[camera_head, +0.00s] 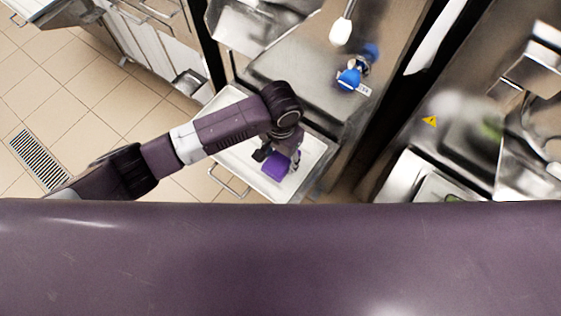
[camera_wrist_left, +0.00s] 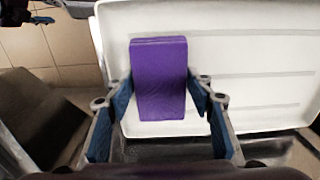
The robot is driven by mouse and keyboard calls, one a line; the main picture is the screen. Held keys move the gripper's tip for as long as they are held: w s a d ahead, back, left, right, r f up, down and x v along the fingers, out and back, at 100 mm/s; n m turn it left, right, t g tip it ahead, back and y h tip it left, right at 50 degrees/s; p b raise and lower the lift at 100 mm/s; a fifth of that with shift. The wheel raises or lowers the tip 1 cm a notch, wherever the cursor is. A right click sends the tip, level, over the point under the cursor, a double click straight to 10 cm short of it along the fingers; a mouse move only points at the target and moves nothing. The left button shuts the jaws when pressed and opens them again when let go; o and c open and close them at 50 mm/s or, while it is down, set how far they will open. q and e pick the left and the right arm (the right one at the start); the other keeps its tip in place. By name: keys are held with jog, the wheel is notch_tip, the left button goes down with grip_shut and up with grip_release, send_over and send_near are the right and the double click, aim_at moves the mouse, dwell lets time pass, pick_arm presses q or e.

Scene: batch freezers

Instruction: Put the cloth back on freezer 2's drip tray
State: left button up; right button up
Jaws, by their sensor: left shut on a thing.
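The purple cloth (camera_head: 276,170) is a folded, flat block over the white drip tray (camera_head: 240,168) in the head view. My left gripper (camera_head: 279,157) is over the tray and shut on the cloth. In the left wrist view the cloth (camera_wrist_left: 158,75) lies between the two blue-padded fingers of the gripper (camera_wrist_left: 162,95), with the white tray (camera_wrist_left: 250,50) behind it. I cannot tell whether the cloth touches the tray. My right gripper is not in view.
A steel machine surface (camera_head: 295,70) lies behind the tray, with a blue-and-white tagged item (camera_head: 349,79) and a white-headed utensil (camera_head: 341,31). Another steel machine with a yellow warning label (camera_head: 430,121) stands at the right. Tiled floor (camera_head: 65,85) is open at the left.

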aim_at(281, 159)
pick_arm(q)
jog(key=shift+f, duration=1.5)
jog(key=shift+f, duration=0.15)
jog(key=o, duration=1.1)
notch_tip(281, 159, up, 12)
jog(key=shift+r+p, duration=0.15)
jog(key=shift+p, duration=0.2)
